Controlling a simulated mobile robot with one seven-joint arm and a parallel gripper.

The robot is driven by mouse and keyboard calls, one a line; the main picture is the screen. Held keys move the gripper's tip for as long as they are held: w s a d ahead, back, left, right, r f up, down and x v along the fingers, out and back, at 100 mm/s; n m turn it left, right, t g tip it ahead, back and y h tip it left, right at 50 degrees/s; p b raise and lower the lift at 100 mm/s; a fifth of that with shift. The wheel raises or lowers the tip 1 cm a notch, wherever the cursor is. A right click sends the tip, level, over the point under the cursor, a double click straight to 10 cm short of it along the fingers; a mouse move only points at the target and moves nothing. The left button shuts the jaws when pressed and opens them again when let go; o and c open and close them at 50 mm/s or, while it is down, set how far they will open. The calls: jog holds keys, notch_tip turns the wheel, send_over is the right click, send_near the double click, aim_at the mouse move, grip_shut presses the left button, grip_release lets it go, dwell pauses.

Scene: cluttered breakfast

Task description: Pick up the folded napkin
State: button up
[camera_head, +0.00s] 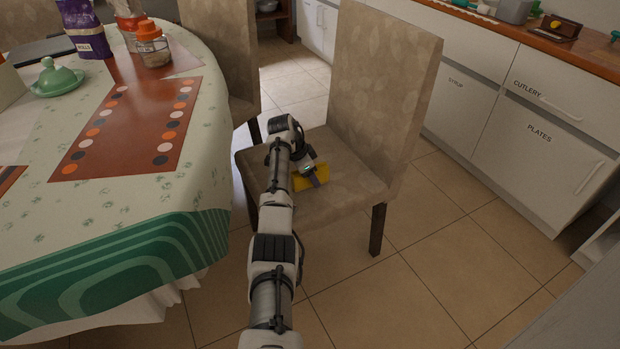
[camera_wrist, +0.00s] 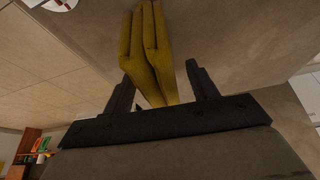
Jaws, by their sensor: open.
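The folded napkin (camera_head: 321,174) is yellow and lies on the seat of the beige chair (camera_head: 340,190) in the head view. My gripper (camera_head: 314,178) is at the napkin and hides part of it. In the wrist view, the napkin (camera_wrist: 150,50) shows its folded layers and reaches in between the two fingers of my gripper (camera_wrist: 162,85). The fingers stand apart on either side of it, the left one closer to it. A gap shows between the napkin and the right finger.
The chair's tall backrest (camera_head: 378,90) rises right of my gripper. The round table (camera_head: 215,130) with its cloth stands to the left, bearing a brown runner (camera_head: 128,130), a green butter dish (camera_head: 58,80) and an orange-lidded jar (camera_head: 152,48). White cabinets (camera_head: 545,135) line the right.

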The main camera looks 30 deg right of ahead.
jog(key=shift+f, duration=0.2)
dwell(0.6)
jog(key=shift+c, duration=0.2)
jog(key=c, duration=1)
